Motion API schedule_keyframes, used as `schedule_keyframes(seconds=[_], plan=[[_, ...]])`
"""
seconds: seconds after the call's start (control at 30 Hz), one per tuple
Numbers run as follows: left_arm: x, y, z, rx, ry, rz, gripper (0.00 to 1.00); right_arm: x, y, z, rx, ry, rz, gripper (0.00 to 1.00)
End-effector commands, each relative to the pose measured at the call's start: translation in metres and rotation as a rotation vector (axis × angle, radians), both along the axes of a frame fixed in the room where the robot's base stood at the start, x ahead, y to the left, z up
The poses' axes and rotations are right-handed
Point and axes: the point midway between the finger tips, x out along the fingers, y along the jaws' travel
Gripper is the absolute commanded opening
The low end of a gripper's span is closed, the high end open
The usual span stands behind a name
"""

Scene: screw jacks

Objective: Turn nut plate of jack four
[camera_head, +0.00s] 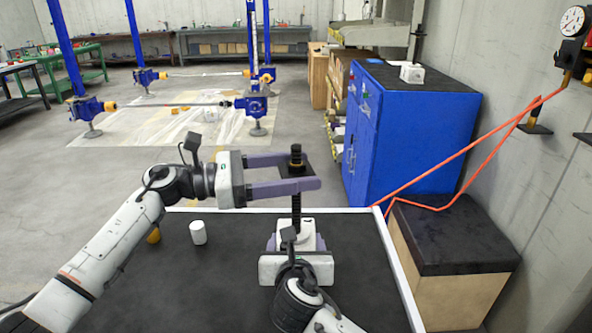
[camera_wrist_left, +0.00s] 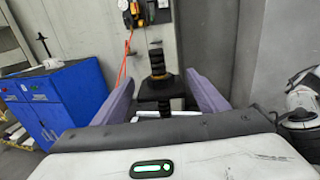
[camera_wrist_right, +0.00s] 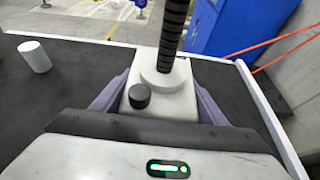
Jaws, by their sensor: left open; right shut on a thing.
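The jack near me has a white base (camera_head: 296,232), an upright black threaded screw (camera_wrist_right: 174,35) and a black nut plate (camera_head: 306,171) near its top. My left gripper (camera_head: 298,172) is open, level with the nut plate, with one finger on each side. In the left wrist view the nut plate (camera_wrist_left: 160,90) sits between the fingers, with visible gaps. My right gripper (camera_head: 296,245) is low on the table and shut on the white base. In the right wrist view the base (camera_wrist_right: 168,102) is between its fingers, with a black knob (camera_wrist_right: 140,96) in front.
A blue cabinet (camera_head: 415,125) and a black-topped box (camera_head: 452,235) stand at right. Blue posts on stands (camera_head: 90,115) are farther back.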

Motion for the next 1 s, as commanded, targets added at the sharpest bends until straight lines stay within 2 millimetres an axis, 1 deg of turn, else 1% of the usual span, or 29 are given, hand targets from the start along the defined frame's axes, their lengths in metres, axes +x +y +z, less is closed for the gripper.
schedule_keyframes(seconds=[0.03, 0.17, 0.27, 0.53, 0.7, 0.83, 1.0], plan=[[0.000, 0.000, 0.000, 0.000, 0.000, -0.001, 0.67, 0.001, 0.002, 0.004, 0.005, -0.006, 0.003, 0.04], [-0.002, 0.008, 0.000, 0.000, 0.001, 0.000, 0.67, 0.000, 0.002, 0.004, 0.005, -0.005, 0.003, 0.04], [-0.005, 0.023, -0.001, 0.002, 0.000, 0.001, 0.67, 0.001, 0.002, 0.004, 0.004, -0.005, 0.003, 0.04], [-0.016, 0.080, -0.001, 0.002, 0.002, 0.003, 0.67, 0.001, 0.002, 0.004, 0.004, -0.005, 0.003, 0.04], [-0.022, 0.105, -0.001, 0.001, 0.002, 0.001, 0.67, 0.001, 0.002, 0.004, 0.004, -0.006, 0.003, 0.04], [-0.024, 0.115, -0.001, 0.001, 0.001, 0.001, 0.67, 0.001, 0.002, 0.004, 0.004, -0.006, 0.003, 0.04], [-0.025, 0.117, 0.000, 0.000, 0.001, 0.000, 0.67, 0.001, 0.002, 0.004, 0.005, -0.006, 0.003, 0.04]])
